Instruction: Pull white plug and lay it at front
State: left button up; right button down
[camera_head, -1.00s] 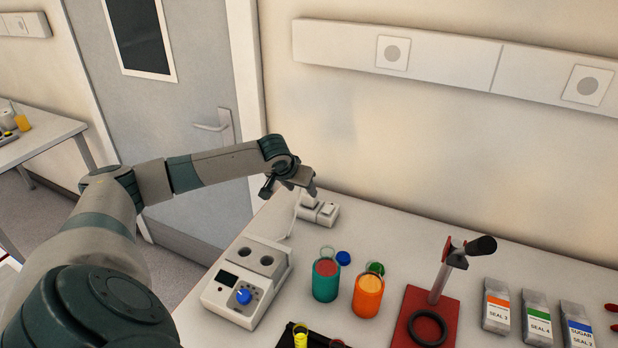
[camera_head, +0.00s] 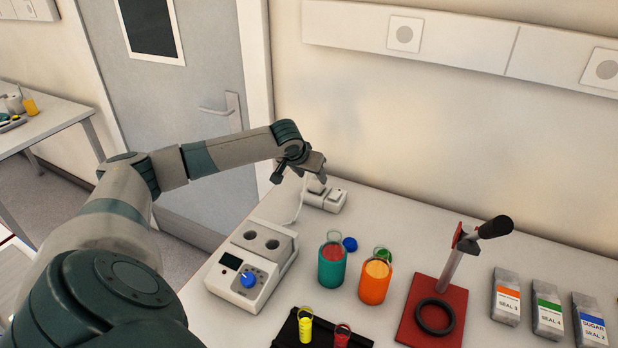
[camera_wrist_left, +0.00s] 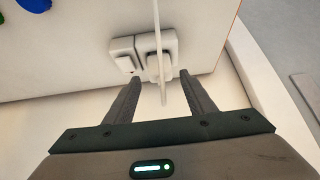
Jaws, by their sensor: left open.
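The white plug (camera_wrist_left: 157,66) sits at a white socket block (camera_wrist_left: 126,62) on the table's back left, and its white cord (camera_wrist_left: 156,22) runs across the left wrist view. In the head view the socket block (camera_head: 331,200) is just below my left gripper (camera_head: 298,178). In the left wrist view my left gripper (camera_wrist_left: 161,74) is open, with one finger on each side of the plug's near end and cord. I cannot tell whether the fingers touch the plug. My right gripper is not in view.
A white device (camera_head: 250,268) with a blue knob stands in front of the socket. A teal jar (camera_head: 331,268) and an orange jar (camera_head: 374,284) stand to its right. A red-based press (camera_head: 432,318) and several seal bags (camera_head: 548,312) are further right. The wall is close behind.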

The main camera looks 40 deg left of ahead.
aim_at(315, 180)
pick_arm(q)
jog(key=b+x, duration=0.2)
jog(key=x, duration=0.1)
jog(key=shift+s, duration=0.1)
jog(key=shift+w+f+p, duration=0.25)
jog(key=shift+p, duration=0.1)
jog(key=shift+x, duration=0.95)
jog(key=shift+w+a+f, duration=0.1)
jog(key=shift+w+f, duration=0.1)
jog(key=shift+w, duration=0.05)
jog(key=shift+c, duration=1.3)
jog(key=c, duration=0.9)
